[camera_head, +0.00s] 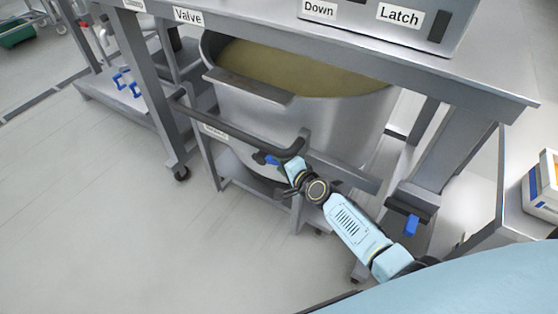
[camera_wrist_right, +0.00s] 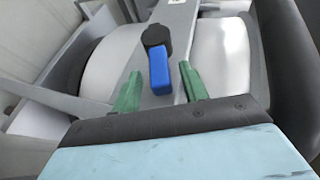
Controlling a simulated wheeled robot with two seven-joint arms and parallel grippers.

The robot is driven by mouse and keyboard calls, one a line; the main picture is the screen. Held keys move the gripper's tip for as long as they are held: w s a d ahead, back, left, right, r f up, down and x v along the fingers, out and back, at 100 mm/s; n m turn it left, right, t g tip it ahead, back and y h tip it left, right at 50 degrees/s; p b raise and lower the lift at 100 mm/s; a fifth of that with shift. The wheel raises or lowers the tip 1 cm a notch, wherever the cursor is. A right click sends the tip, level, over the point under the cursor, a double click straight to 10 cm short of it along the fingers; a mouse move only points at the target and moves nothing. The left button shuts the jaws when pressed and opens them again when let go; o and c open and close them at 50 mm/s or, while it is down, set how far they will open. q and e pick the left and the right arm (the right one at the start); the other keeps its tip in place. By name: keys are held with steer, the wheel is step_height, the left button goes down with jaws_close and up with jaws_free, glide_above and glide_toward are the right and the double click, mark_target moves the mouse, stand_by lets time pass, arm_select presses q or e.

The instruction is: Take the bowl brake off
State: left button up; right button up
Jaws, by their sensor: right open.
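A blue lever (camera_head: 271,160) on a dark round pivot sits on the bowl trolley's grey frame, below the dark push bar; I take it for the bowl brake. It also shows in the right wrist view (camera_wrist_right: 159,70). My right gripper (camera_head: 287,165) is at the lever. In the right wrist view its green fingers (camera_wrist_right: 160,84) are apart, with the lever between their tips; I see no clear contact. The big metal bowl (camera_head: 300,125) stands in the trolley, filled with a tan mass. My left gripper is out of view.
A steel bench with Valve (camera_head: 188,16), Down (camera_head: 318,9) and Latch (camera_head: 399,14) labels hangs over the bowl. The push bar (camera_head: 235,133) runs close to my right gripper. Another blue lever (camera_head: 411,226) is at the lower right.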

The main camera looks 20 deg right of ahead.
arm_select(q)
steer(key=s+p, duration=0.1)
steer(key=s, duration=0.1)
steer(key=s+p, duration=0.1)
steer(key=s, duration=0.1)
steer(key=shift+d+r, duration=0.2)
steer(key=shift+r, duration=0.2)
arm_select(e)
steer(key=v, duration=0.6)
steer(key=shift+c, duration=0.2)
